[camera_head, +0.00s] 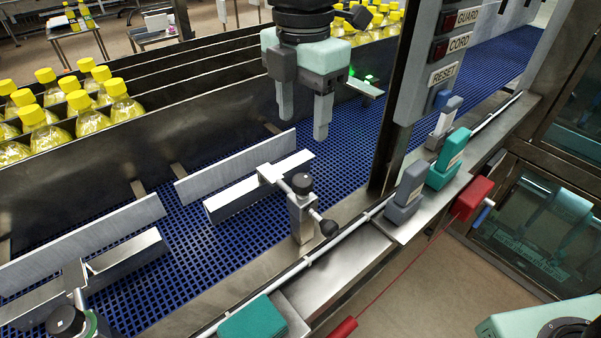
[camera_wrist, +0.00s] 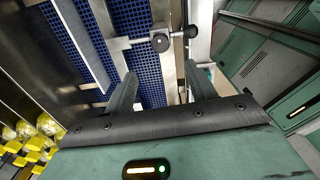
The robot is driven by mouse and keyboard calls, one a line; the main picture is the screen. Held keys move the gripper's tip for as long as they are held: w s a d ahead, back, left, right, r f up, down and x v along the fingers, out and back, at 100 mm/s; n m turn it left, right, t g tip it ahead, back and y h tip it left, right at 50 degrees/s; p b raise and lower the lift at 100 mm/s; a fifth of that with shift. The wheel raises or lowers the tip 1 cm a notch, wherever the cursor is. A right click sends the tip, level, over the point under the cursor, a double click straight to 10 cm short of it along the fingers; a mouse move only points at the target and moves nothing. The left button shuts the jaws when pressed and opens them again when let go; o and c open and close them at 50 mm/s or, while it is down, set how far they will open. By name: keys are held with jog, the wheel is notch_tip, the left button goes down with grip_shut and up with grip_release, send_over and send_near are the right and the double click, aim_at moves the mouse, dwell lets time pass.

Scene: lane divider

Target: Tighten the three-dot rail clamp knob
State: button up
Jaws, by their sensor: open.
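A rail clamp with a black round top knob (camera_head: 302,184) and a black ball handle (camera_head: 328,228) stands at the conveyor's near edge. Its rod joins a silver guide rail (camera_head: 235,165). A second clamp with a black knob (camera_head: 66,320) and a green ring is partly cut off at lower left. I cannot make out dot marks on either knob. My gripper (camera_head: 303,122) is open and empty, fingers down, above the blue belt beyond the first clamp. In the wrist view, one clamp's knob (camera_wrist: 160,42) shows just beyond my open fingers (camera_wrist: 160,68), apart from them.
The blue mesh belt (camera_head: 350,145) runs under the rails. Yellow-capped bottles (camera_head: 90,100) fill the lanes behind. A grey post with GUARD, CORD and RESET labels (camera_head: 435,75) stands to the right. Grey and teal blocks (camera_head: 447,160) and a red cord switch (camera_head: 473,198) line the near edge.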

aim_at(303, 179)
notch_tip(303, 179, down, 14)
jog(key=shift+r+p, duration=0.25)
jog(key=shift+p, duration=0.65)
jog(key=c, duration=1)
